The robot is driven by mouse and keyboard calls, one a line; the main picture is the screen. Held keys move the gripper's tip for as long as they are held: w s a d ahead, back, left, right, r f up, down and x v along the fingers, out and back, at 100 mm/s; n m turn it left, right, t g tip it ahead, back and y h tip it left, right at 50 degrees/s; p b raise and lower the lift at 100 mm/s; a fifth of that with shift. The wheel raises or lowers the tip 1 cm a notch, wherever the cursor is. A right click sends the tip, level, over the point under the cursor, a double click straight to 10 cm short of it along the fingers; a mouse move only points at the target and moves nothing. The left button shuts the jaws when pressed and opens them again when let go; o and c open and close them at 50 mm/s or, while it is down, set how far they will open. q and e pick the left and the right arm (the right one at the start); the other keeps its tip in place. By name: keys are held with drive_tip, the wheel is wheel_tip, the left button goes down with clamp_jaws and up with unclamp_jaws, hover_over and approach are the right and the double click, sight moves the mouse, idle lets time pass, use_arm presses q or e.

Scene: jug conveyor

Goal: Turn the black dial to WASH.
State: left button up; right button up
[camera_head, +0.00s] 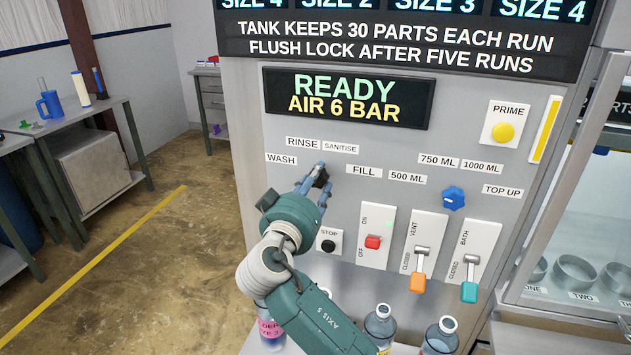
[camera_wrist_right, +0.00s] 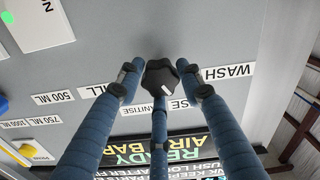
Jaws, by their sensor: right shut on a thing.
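The black dial (camera_head: 321,178) sits on the grey machine panel, partly hidden by my fingers in the head view. My right gripper (camera_head: 312,186) has its blue fingers around it. In the right wrist view, which is upside down, the fingers close on the lobed dial (camera_wrist_right: 162,78) from both sides and below. A short white mark on the dial's face lies toward the SANITISE and RINSE labels; which one it points at I cannot tell. The WASH label (camera_head: 281,159) is at the far left of the dial's labels, with the FILL label (camera_head: 364,171) to the right. My left gripper is out of view.
A STOP button (camera_head: 328,245), a red switch (camera_head: 373,242), an orange lever (camera_head: 418,281) and a teal lever (camera_head: 469,291) are below and right of the dial. A blue knob (camera_head: 453,197) is farther right. The display (camera_head: 348,97) reads READY, AIR 6 BAR. Bottles (camera_head: 380,324) stand below.

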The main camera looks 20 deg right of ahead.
drive_tip(key=n, duration=0.2)
drive_tip(key=n+p, duration=0.1)
drive_tip(key=n, duration=0.1)
drive_tip(key=shift+f+p, duration=0.3)
drive_tip(key=n+p, duration=0.2)
drive_tip(key=n, duration=0.2)
drive_tip(key=shift+f+n, duration=0.1)
drive_tip(key=shift+n, duration=0.3)
drive_tip(key=o, duration=1.1)
drive_tip(key=shift+o, duration=0.2)
drive_tip(key=shift+s, duration=0.1)
drive_tip(key=shift+r, duration=0.2)
